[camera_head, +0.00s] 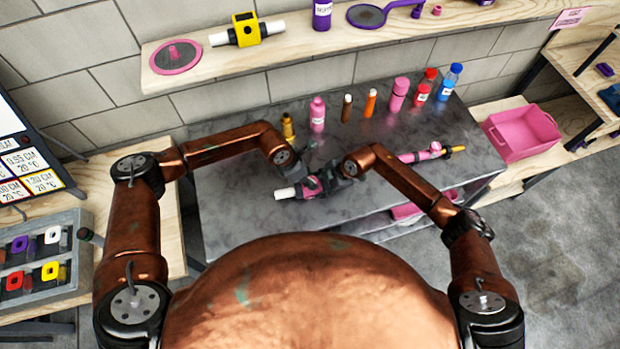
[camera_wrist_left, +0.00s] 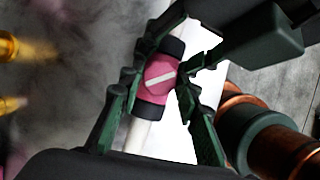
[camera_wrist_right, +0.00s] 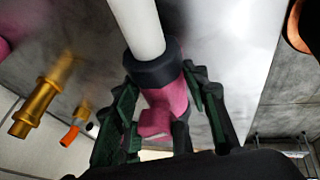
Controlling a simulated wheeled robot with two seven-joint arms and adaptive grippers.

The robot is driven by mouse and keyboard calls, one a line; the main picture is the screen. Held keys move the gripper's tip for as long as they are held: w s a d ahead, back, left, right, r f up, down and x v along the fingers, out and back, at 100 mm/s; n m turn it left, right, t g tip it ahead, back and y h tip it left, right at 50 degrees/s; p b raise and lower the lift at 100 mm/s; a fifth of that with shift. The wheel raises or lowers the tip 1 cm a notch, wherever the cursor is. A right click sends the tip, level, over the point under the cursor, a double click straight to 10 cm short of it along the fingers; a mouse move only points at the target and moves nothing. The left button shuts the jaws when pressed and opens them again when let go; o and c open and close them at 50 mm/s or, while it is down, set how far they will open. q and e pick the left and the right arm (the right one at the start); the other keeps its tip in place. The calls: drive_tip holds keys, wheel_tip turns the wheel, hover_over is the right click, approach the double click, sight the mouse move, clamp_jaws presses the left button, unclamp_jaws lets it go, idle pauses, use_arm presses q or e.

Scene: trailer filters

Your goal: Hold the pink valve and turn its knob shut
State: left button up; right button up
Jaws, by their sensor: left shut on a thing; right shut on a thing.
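The pink valve (camera_head: 311,187), with black collars and white pipe ends, is held above the grey metal table. In the left wrist view, the valve (camera_wrist_left: 158,88) lies between the fingers of my left gripper (camera_wrist_left: 156,80), which is shut on it. A white bar mark on its pink middle runs roughly across the pipe. In the right wrist view, my right gripper (camera_wrist_right: 165,105) has its fingers on both sides of the pink part, with the block-shaped pink knob (camera_wrist_right: 155,122) between them. The exact finger contact on the knob is partly hidden.
The table (camera_head: 240,205) holds a pink bottle (camera_head: 317,114), several other bottles, brass fittings and another pink valve-like piece (camera_head: 428,153) at right. A pink crate (camera_head: 521,133) stands further right. A wooden shelf (camera_head: 345,53) with a yellow valve (camera_head: 246,30) runs behind.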

use_arm(q)
drive_tip(key=shift+w+m+g, duration=0.15)
drive_tip(key=shift+m+g, duration=0.45)
drive_tip(key=shift+m, duration=0.9)
drive_tip(key=o, duration=1.2)
drive_tip(key=v, duration=1.2)
drive_tip(key=shift+a+f, duration=0.1)
